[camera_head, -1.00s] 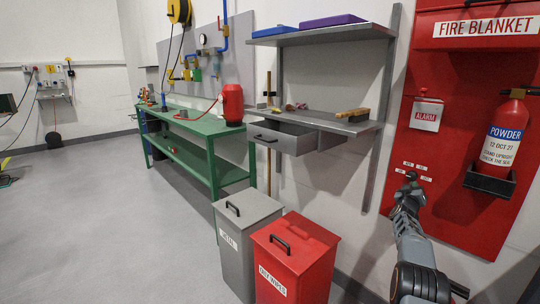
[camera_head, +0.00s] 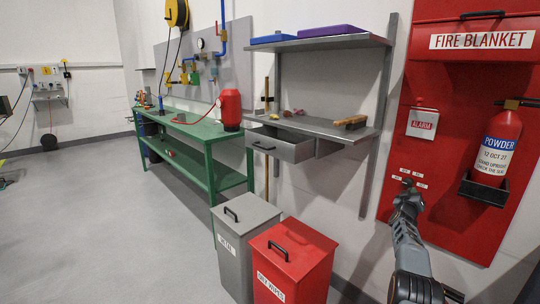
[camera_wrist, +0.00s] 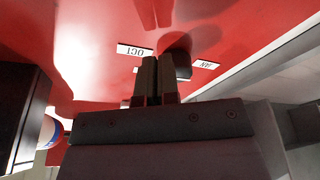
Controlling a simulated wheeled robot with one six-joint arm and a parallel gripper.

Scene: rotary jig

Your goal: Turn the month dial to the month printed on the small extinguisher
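The small red extinguisher (camera_head: 503,128) stands in a dark bracket on the red wall panel at the right of the head view. Its label reads POWDER, 12 OCT 27. The month dial's small white labels (camera_head: 418,175) are on the panel left of it; the dial itself is mostly hidden by my gripper (camera_head: 408,184). In the wrist view an OCT label (camera_wrist: 134,50) appears upside down, left of my gripper's fingertips (camera_wrist: 156,60). A dark round knob (camera_wrist: 183,71) shows partly behind the right finger. My fingers look shut with a thin gap; I cannot tell whether they touch the knob.
The alarm box (camera_head: 422,123) is above the dial and the fire blanket case (camera_head: 484,40) higher up. The grey shelf unit (camera_head: 330,128) is to the left, with a red bin (camera_head: 292,262) and grey bin (camera_head: 245,212) below. Floor further left is clear.

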